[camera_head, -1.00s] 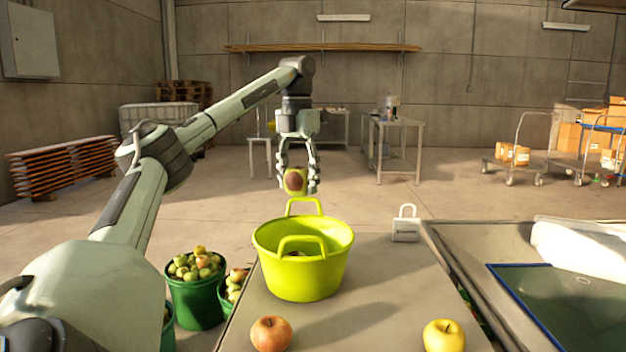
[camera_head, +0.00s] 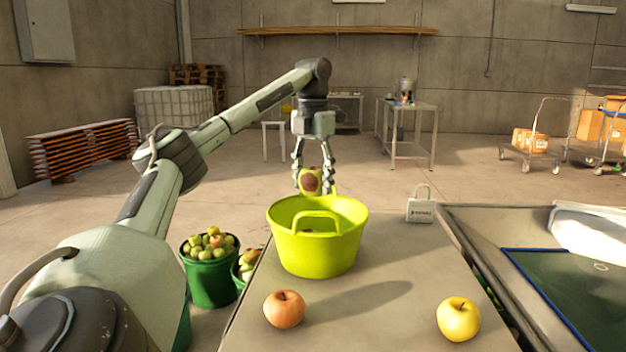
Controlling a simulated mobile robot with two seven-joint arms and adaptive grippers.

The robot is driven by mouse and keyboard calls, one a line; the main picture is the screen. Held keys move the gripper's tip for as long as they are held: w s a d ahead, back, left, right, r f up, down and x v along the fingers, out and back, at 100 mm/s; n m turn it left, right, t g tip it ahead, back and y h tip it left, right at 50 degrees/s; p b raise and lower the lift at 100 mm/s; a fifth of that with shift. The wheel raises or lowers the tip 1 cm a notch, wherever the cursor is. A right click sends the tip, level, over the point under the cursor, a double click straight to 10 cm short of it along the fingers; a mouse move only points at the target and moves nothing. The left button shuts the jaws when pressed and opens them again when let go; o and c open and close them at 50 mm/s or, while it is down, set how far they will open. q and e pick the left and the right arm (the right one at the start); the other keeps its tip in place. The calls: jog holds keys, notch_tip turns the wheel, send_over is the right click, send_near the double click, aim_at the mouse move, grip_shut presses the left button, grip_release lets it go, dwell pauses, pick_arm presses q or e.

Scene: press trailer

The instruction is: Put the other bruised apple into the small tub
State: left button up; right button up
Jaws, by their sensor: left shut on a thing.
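My left gripper (camera_head: 312,180) is shut on the bruised apple (camera_head: 311,183), which is green-yellow with a large brown patch. It holds the apple at the far rim of the small tub (camera_head: 316,250), a yellow-green tub with two handles on the table. The apple appears level with the far handle, and I cannot tell whether it is over the opening or just behind it. The tub's floor is mostly hidden by its near wall and handle. A red-orange apple (camera_head: 284,309) and a yellow apple (camera_head: 458,319) lie on the table in front of the tub. My right gripper is out of view.
The grey table (camera_head: 380,318) is clear around the two apples. Green buckets of apples (camera_head: 211,281) stand on the floor at left. A trough with a blue-edged screen (camera_head: 580,285) is at right.

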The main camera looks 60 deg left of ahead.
aim_at(313, 168)
pick_arm(q)
jog(key=o, duration=1.3)
jog(key=shift+o, duration=0.2)
jog(key=shift+r, duration=0.1)
notch_tip(313, 168, up, 12)
jog(key=shift+f, duration=0.1)
